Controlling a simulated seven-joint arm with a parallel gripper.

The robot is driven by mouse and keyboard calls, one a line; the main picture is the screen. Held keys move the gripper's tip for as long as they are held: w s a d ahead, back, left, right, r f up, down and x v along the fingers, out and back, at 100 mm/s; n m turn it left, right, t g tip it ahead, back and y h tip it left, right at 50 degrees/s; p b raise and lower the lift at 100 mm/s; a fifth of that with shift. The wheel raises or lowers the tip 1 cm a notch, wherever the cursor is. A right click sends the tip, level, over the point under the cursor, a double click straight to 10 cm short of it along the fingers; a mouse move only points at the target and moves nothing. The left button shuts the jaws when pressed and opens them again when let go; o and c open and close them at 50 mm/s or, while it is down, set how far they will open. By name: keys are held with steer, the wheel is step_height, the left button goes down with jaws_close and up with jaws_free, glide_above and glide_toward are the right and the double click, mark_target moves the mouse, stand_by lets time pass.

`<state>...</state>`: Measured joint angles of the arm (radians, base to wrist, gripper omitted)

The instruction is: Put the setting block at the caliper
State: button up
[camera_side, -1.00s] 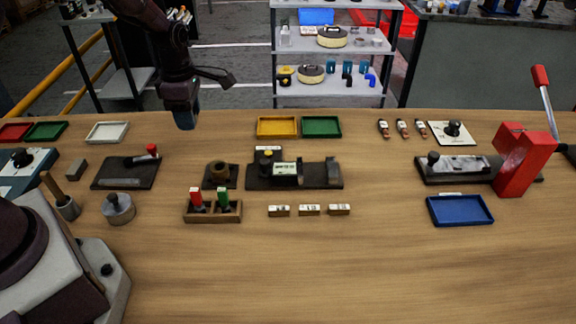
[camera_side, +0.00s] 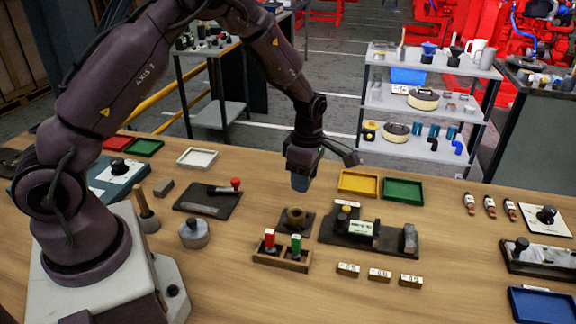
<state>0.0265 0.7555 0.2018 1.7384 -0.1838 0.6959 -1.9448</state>
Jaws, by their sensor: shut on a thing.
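My gripper (camera_side: 303,165) hangs above the back of the table, between the white tray and the yellow tray. It is shut on a small blue-grey block (camera_side: 300,184) that shows under the fingers. The block is clear of the table; too little of it shows to say for certain that it is the setting block. No caliper can be named with certainty. A dark fixture (camera_side: 345,241) with a white label and upright end pieces stands to the right of and in front of my gripper. Three small white-faced blocks (camera_side: 379,275) lie in a row before it.
A wooden holder (camera_side: 281,263) with red and green pieces stands near the middle. Yellow (camera_side: 357,183), green (camera_side: 404,191) and white (camera_side: 197,157) trays lie along the back. A black plate (camera_side: 207,203) with a red knob is at left. The front table area is bare.

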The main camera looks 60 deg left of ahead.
glide_above(391, 239)
steer(key=s+a, duration=0.3)
steer(key=a, duration=0.2)
step_height(391, 239, down, 3)
steer(key=shift+s+d+r+m, duration=0.1)
steer(key=shift+d+m, duration=0.05)
steer(key=shift+m, duration=0.15)
steer(key=shift+n+t, duration=0.3)
steer(key=shift+n, duration=0.1)
steer(key=d, duration=0.1)
steer(key=w+d, duration=0.2)
steer(key=shift+w+d+r, duration=0.2)
steer(key=shift+d+r, duration=0.05)
steer(key=shift+d, duration=0.1)
steer(key=shift+w+d+r+n, duration=0.25)
steer(key=shift+r+n, duration=0.1)
steer(key=shift+r, duration=0.1)
steer(key=shift+w+d+r+n, duration=0.15)
steer(key=shift+w+r+n, duration=0.05)
steer(key=shift+r+n, duration=0.2)
steer(key=shift+f, duration=3.65)
steer(key=shift+f, duration=0.35)
steer(key=o, duration=1.1)
